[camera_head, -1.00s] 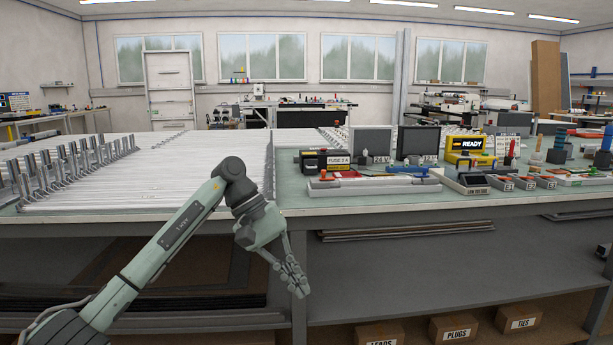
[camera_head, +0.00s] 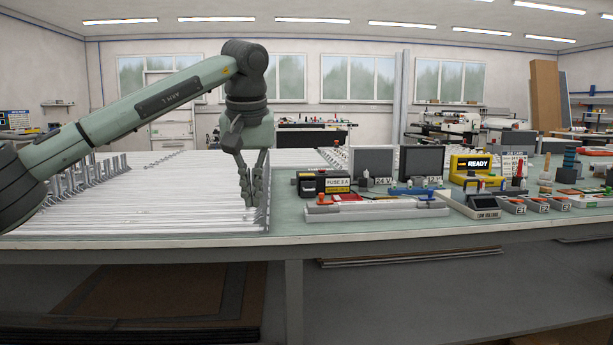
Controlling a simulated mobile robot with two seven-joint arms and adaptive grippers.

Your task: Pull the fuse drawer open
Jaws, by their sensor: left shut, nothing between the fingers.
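The fuse drawer is a dark unit with a label reading "FUSE 3 A" (camera_head: 336,182), in the middle of the head view near the bench's front edge. A dark end with a small orange-red part shows at its left side. I cannot make out a gap at its front. My left gripper (camera_head: 254,208) points down to the left of the fuse unit, over the right edge of the white strips. Its fingers are shut and empty, apart from the unit. My right gripper is not in view.
White strips (camera_head: 150,195) cover the left of the bench (camera_head: 400,228). A pale tray (camera_head: 385,208) lies in front of the fuse unit.

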